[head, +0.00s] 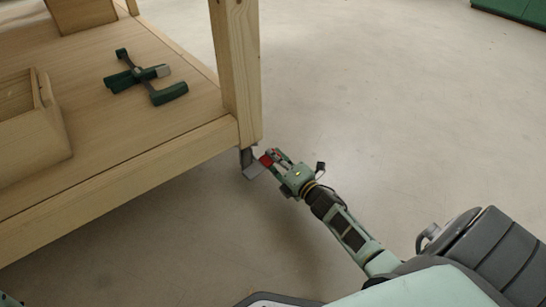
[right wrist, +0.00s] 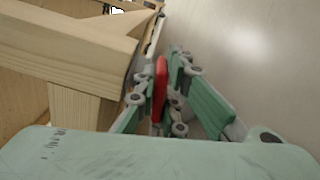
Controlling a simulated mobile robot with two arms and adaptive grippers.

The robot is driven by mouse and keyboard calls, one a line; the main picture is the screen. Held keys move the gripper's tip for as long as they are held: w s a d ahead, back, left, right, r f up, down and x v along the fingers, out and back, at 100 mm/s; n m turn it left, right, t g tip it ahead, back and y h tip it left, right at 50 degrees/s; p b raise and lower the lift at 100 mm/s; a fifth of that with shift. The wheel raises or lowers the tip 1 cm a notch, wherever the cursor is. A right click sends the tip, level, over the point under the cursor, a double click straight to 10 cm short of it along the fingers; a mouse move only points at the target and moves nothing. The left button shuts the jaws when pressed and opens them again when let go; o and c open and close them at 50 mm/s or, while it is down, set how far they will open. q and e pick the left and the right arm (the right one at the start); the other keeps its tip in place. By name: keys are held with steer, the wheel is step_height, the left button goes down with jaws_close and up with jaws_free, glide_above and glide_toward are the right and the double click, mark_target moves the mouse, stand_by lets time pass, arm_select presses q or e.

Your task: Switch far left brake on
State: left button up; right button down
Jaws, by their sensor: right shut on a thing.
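A wooden workbench (head: 125,185) fills the left of the head view, with a corner post (head: 238,75). A grey caster (head: 249,168) shows under this corner. A red brake lever (head: 266,160) sticks out from the caster. My right gripper (head: 273,158) is shut on the red lever, just outside the corner. In the right wrist view the red lever (right wrist: 161,82) stands between the gripper's two green fingers, beside the wooden corner. Only a small green piece of my left gripper (head: 9,300) seems to show at the bottom left edge; its fingers cannot be made out.
A green clamp-like tool (head: 137,76) lies on the bench shelf. A wooden box (head: 38,138) stands at its left, and another wooden box (head: 80,14) at the back. The pale floor (head: 400,100) to the right is clear. A green cabinet (head: 510,8) stands far off.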

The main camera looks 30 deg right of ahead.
steer(key=shift+d+f+m+p, duration=0.15)
steer(key=shift+m+p, duration=0.1)
steer(key=shift+m, duration=0.25)
steer(key=shift+f+m+p, duration=0.15)
steer(key=shift+m+p, duration=0.05)
steer(key=shift+m, duration=0.3)
steer(key=shift+f+m+p, duration=0.2)
steer(key=shift+f+m, duration=0.15)
steer(key=shift+m, duration=0.55)
steer(key=shift+f+m+p, duration=0.2)
steer(key=shift+f+m, duration=0.15)
steer(key=shift+m, duration=0.55)
steer(key=c, duration=1.8)
jaws_free()
steer(key=shift+c, duration=0.2)
steer(key=s, duration=0.8)
steer(key=s+d, duration=0.1)
steer(key=s, duration=0.3)
